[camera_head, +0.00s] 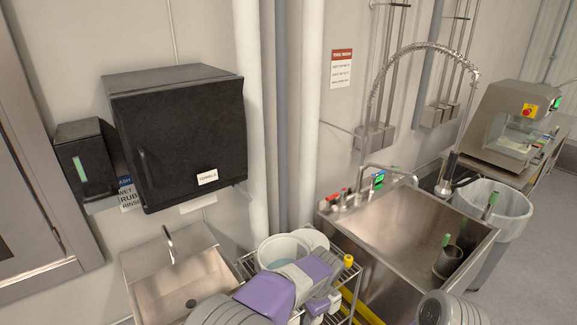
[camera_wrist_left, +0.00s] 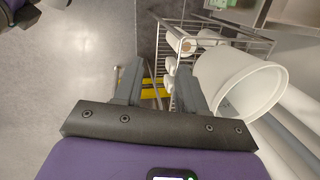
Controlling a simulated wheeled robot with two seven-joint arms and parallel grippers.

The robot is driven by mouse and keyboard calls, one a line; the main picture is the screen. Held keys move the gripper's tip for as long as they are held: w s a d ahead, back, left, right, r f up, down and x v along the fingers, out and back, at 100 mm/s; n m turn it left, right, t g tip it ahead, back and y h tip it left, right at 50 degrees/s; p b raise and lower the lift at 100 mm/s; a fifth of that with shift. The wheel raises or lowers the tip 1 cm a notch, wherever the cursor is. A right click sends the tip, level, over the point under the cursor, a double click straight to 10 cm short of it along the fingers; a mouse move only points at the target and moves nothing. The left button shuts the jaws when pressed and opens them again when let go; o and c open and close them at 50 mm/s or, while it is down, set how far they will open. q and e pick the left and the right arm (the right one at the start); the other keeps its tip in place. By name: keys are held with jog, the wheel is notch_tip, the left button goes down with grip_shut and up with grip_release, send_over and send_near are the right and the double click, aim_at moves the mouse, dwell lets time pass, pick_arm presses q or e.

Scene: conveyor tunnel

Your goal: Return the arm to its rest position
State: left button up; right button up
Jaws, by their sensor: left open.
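My left arm (camera_head: 264,296), with purple and grey links, comes in at the bottom of the head view and reaches over a wire rack. My left gripper (camera_head: 320,304) is small and partly hidden there. In the left wrist view my left gripper (camera_wrist_left: 158,82) shows two grey fingers apart with nothing between them. A white bucket (camera_wrist_left: 262,85) is just to the right of the fingers; I cannot tell the exact gap. Part of my right arm (camera_head: 445,309) shows at the bottom right, but its gripper is not seen.
The wire rack (camera_head: 354,272) stands between a small hand sink (camera_head: 150,300) and a large steel sink (camera_head: 400,225). A black towel box (camera_head: 180,135) hangs on the wall. A lined bin (camera_head: 505,205) stands at right. Open floor (camera_wrist_left: 65,75) lies left in the wrist view.

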pick_arm(q)
jog(key=s+a+f+n+g+h, duration=0.1)
jog(key=s+a+f+n+h, duration=0.3)
jog(key=f, duration=0.6)
jog(key=s+a+f+n+g, duration=0.1)
jog(key=s+a+f+n, duration=0.1)
jog(key=a+f, duration=0.5)
jog(key=s+a+f+n+h, duration=0.1)
jog(key=s+f+n, duration=0.3)
jog(key=s, duration=0.3)
jog(key=s+a+f+n+t+h, duration=0.1)
jog(key=s+a+f+n, duration=0.1)
jog(key=s+f+n, duration=0.2)
jog(key=s, duration=0.3)
jog(key=shift+n, duration=0.4)
